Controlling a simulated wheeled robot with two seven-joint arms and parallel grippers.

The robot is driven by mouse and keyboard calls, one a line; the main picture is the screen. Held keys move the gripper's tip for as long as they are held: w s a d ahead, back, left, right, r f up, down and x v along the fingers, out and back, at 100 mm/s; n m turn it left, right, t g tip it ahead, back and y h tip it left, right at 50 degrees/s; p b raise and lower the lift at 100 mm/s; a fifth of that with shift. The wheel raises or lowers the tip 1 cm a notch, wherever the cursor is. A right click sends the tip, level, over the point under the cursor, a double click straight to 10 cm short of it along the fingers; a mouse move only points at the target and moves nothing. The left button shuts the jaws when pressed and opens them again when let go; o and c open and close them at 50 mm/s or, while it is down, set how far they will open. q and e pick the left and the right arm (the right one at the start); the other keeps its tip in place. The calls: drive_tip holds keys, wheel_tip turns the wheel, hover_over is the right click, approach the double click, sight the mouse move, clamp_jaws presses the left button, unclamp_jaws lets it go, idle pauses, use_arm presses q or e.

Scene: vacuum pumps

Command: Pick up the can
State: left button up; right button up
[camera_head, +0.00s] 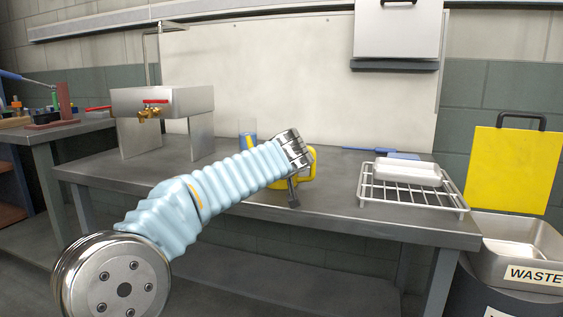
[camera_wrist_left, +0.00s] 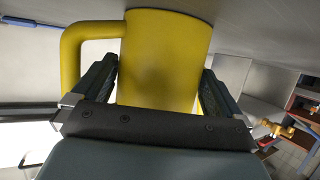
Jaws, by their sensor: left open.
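The can is yellow with a loop handle (camera_head: 312,163) and stands on the grey workbench, mostly hidden behind my left wrist in the head view. In the left wrist view the yellow can (camera_wrist_left: 165,50) fills the middle, with its handle (camera_wrist_left: 70,55) to the left. My left gripper (camera_head: 294,192) is at the can. Its two dark fingers (camera_wrist_left: 158,82) are open, one on each side of the can's body. I cannot tell whether either finger touches it. My right gripper is not in view.
A wire rack (camera_head: 410,192) with a white tray (camera_head: 408,171) is to the right. A metal tank (camera_head: 185,100) with a brass tap stands at the left. A waste bin (camera_head: 520,262) is at the far right.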

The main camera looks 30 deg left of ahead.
use_arm(q)
drive_tip(key=c, duration=0.8)
